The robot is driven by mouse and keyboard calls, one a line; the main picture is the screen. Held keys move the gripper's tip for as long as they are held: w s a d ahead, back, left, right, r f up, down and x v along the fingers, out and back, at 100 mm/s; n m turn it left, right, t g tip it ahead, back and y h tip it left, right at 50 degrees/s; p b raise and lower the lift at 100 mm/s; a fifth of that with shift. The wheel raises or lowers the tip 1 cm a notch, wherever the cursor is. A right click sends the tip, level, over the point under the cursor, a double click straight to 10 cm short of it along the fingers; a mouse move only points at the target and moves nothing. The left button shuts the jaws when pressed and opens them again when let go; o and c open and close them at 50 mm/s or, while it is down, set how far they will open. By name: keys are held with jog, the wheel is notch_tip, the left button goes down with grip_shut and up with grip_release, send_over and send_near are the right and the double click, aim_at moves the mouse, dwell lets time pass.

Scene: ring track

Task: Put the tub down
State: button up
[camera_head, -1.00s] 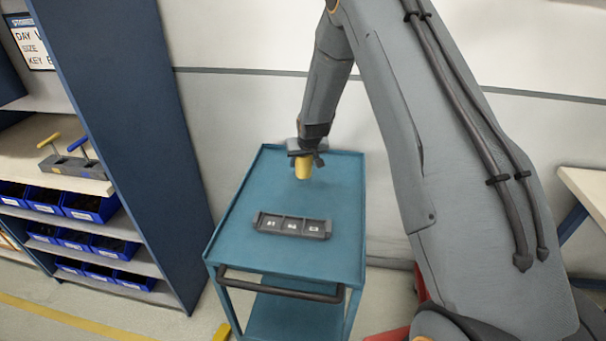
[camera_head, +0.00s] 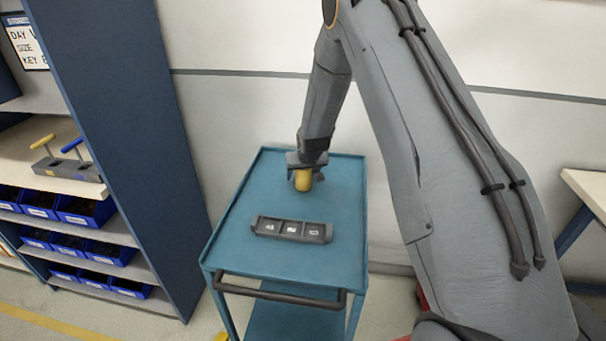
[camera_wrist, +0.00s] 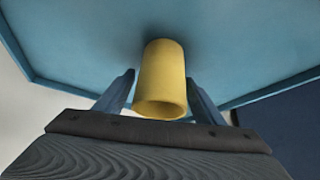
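The yellow tub (camera_head: 303,181) is between the fingers of my gripper (camera_head: 306,176), over the back part of the blue cart top (camera_head: 240,205). In the wrist view the tub (camera_wrist: 160,80) stands upright between the two fingers of my gripper (camera_wrist: 161,75), its open rim towards the camera. The fingertips lie close along its sides, and I take the gripper as shut on it. A dark shadow lies on the cart top right around the tub's far end. The tub's base is at or very near the surface; exact contact is hidden.
A dark grey tray with three labelled slots (camera_head: 291,229) lies on the cart in front of the tub. The cart has raised edges and a dark handle (camera_head: 275,293). A blue shelf unit with bins (camera_head: 85,212) stands left. Cart top around the tub is clear.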

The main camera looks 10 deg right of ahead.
jog(key=shift+r, duration=0.1)
jog(key=shift+r, duration=0.2)
jog(key=v, duration=1.2)
jog(key=s+r+g, duration=0.2)
jog(key=s+r, duration=0.1)
jog(key=s, duration=1.3)
jog(key=s+r+g, duration=0.2)
jog(key=s+r, duration=0.2)
jog(key=s, duration=1.2)
jog(key=shift+s+r+g+p, duration=0.2)
jog(key=shift+s+g+p, duration=0.1)
jog(key=shift+p, duration=0.15)
jog(key=shift+d, duration=0.1)
jog(key=shift+g, duration=0.3)
notch_tip(320, 180, down, 5)
jog(key=b, duration=0.4)
jog(key=shift+w+f+b, duration=0.1)
jog(key=shift+f+b, duration=0.1)
jog(key=shift+b, duration=0.2)
